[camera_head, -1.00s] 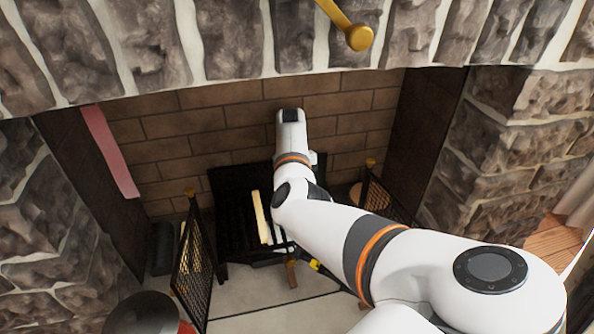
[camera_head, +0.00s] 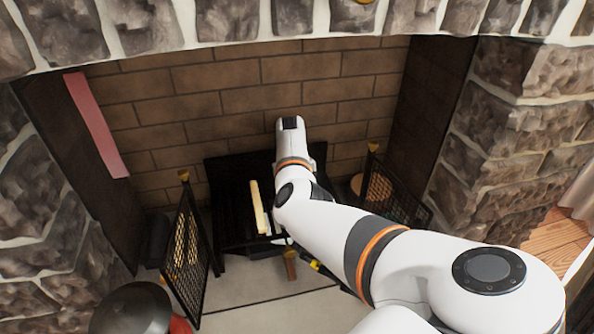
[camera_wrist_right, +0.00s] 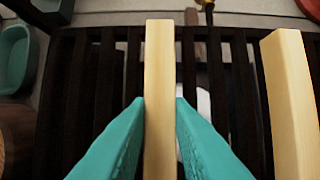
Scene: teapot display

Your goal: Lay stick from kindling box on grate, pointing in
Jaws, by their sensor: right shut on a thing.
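My right gripper (camera_wrist_right: 160,125) is shut on a pale wooden stick (camera_wrist_right: 160,60). The stick runs lengthwise between its teal fingers, over the dark bars of the grate (camera_wrist_right: 77,85). I cannot tell whether it touches the bars. A second pale stick (camera_wrist_right: 289,100) lies to the right in the wrist view, roughly along the bars and apart from the held one. In the head view this second stick (camera_head: 258,208) lies on the black grate (camera_head: 230,190), left of my right arm. My arm hides the held stick and the right gripper there. My left gripper is not in view.
Mesh screens stand left (camera_head: 188,245) and right (camera_head: 392,195) of the grate. A brick wall (camera_head: 220,105) closes the back, with stone piers at both sides. A dark round object (camera_head: 132,310) stands at the lower left.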

